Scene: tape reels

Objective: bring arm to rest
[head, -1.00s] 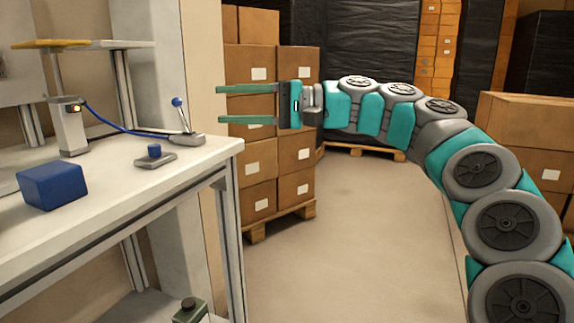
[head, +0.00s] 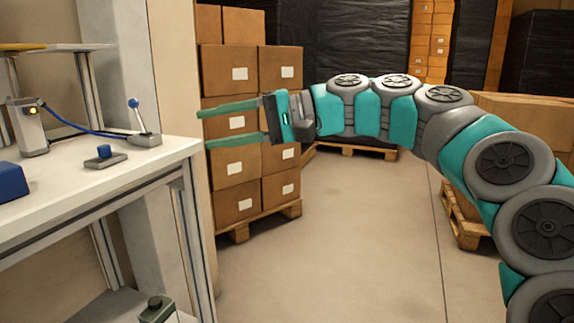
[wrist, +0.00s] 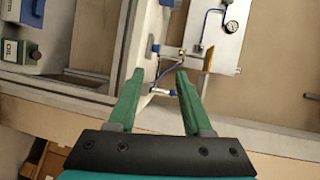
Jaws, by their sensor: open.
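My gripper (head: 232,125) is open and empty, with its two green fingers apart and pointing left in the head view. It is in the air to the right of the white workbench (head: 150,163), in front of stacked cartons. My teal and grey arm curves from the right side of the head view. In the wrist view the gripper (wrist: 158,82) points toward the bench, with clear space between its fingertips.
On the bench are a blue block (head: 12,181), a blue-knobbed switch (head: 105,155), a lever (head: 143,128) and a grey post with a light (head: 27,125). Cartons (head: 235,185) stand on a pallet (head: 255,220). The floor (head: 350,240) in the middle is clear.

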